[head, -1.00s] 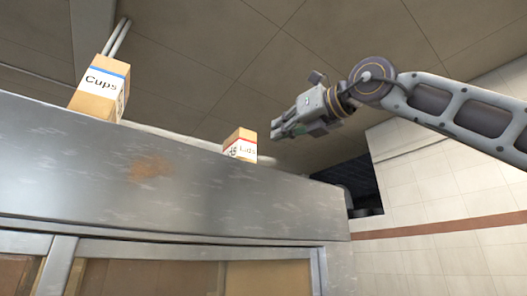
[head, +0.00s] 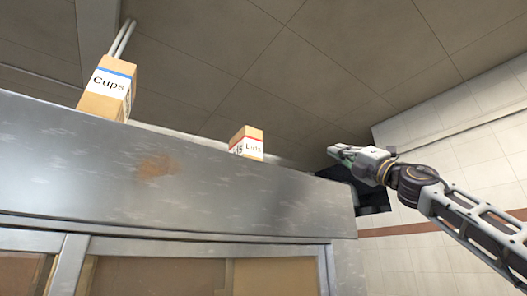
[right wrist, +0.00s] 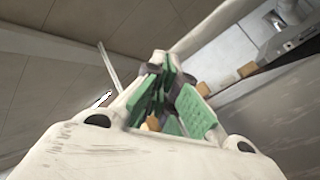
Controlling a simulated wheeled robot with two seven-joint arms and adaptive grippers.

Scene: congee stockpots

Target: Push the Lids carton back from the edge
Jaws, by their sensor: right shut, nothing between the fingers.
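The Lids carton (head: 247,147), a small brown box with a white label and red stripe, stands upright on top of the tall metal cabinet (head: 165,175), near its front edge. Its lower part is hidden by the cabinet's top edge. My right gripper (head: 336,152) is shut and empty. In the head view it appears to the right of the carton, clearly apart from it. Its green finger pads show in the right wrist view (right wrist: 172,102). My left gripper is not in view.
The Cups carton (head: 108,90) stands farther left on the cabinet top. Small brown boxes (right wrist: 247,70) show in the right wrist view; I cannot tell which they are.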

